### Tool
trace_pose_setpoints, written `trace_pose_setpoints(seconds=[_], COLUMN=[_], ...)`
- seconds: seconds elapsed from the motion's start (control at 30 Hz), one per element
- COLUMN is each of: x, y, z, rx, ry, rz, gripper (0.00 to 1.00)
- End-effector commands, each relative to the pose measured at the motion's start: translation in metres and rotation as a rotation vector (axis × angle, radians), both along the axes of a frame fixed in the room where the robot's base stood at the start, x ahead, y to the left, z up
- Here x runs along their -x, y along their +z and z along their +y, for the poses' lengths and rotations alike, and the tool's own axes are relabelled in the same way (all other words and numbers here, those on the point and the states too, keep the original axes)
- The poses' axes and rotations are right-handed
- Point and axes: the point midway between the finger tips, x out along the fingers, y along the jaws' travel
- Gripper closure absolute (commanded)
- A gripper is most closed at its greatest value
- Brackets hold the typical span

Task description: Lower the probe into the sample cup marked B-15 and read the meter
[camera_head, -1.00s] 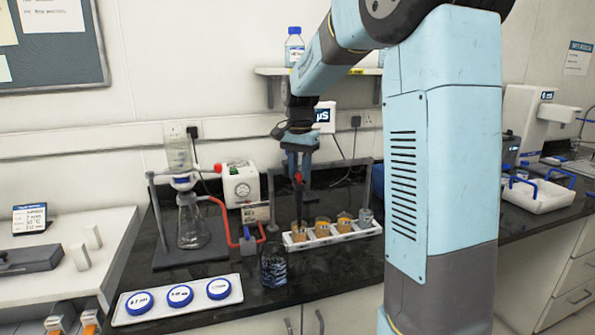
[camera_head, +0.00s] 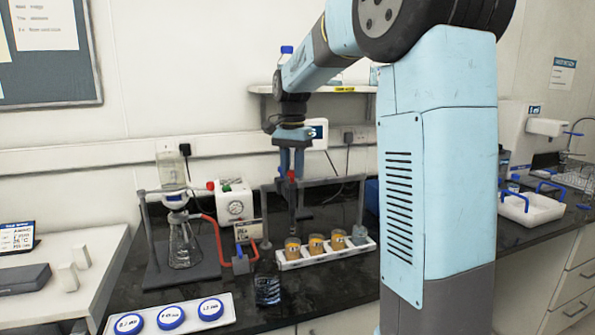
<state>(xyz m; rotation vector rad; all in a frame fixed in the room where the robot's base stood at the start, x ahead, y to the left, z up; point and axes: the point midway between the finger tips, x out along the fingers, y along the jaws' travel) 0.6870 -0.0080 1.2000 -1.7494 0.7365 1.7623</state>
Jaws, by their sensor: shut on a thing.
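My gripper (camera_head: 291,175) is shut on the probe (camera_head: 292,196), which has a red upper part and a thin dark body. The probe hangs upright over the left end of a white rack (camera_head: 325,257). The rack holds three amber-filled cups: left (camera_head: 292,252), middle (camera_head: 316,246) and right (camera_head: 338,241). A clear vessel (camera_head: 360,235) stands at its right end. The probe's tip appears above the left cup; the exact gap is unclear. Cup markings are too small to read. The meter (camera_head: 319,130) on the wall is partly hidden by my gripper, its reading illegible.
A grey frame (camera_head: 325,183) stands behind the rack. A glass flask (camera_head: 184,245) on a stand and a white gauge box (camera_head: 236,206) are to the left.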

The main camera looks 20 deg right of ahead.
Motion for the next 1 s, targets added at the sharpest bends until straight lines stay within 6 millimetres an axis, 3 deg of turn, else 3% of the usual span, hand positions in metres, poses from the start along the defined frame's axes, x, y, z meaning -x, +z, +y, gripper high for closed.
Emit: trace_pose_setpoints(seconds=[0.3, 0.33, 0.43, 0.77, 1.0], x=[-0.002, -0.002, -0.002, -0.001, -0.002], y=[0.007, 0.007, 0.006, 0.008, 0.041], z=[0.004, 0.004, 0.005, 0.004, 0.004], rx=[0.000, 0.000, 0.000, 0.001, 0.001], ry=[0.008, 0.008, 0.009, 0.009, 0.009], rz=[-0.016, -0.016, -0.014, -0.009, -0.012], gripper=[1.00, 0.70, 0.61, 0.60, 0.60])
